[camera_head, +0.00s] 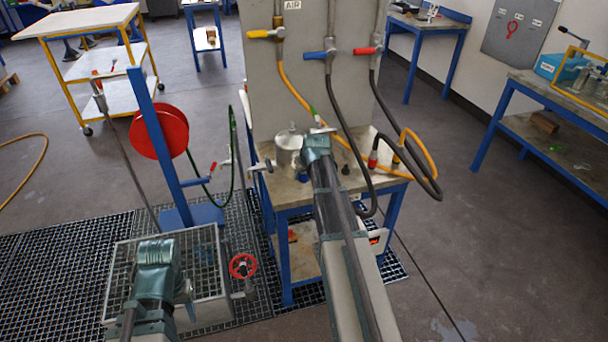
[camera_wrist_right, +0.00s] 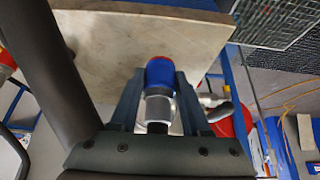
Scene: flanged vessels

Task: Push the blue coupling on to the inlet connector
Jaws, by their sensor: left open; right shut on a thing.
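The blue coupling (camera_wrist_right: 160,73) has a thin red edge and a silver collar, and shows between the fingers of my right gripper (camera_wrist_right: 157,95) in the right wrist view. That gripper is shut on it. My left gripper (camera_head: 157,252) is open, low at the left above the grating, away from the vessel.
The workbench (camera_head: 353,185) carries a red coupling (camera_head: 373,160) and hoses at its right. A grey panel (camera_head: 305,100) with coloured valve handles stands behind. A red hose reel (camera_head: 159,131) and a red handwheel (camera_head: 243,266) are to the left. Open floor lies to the right.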

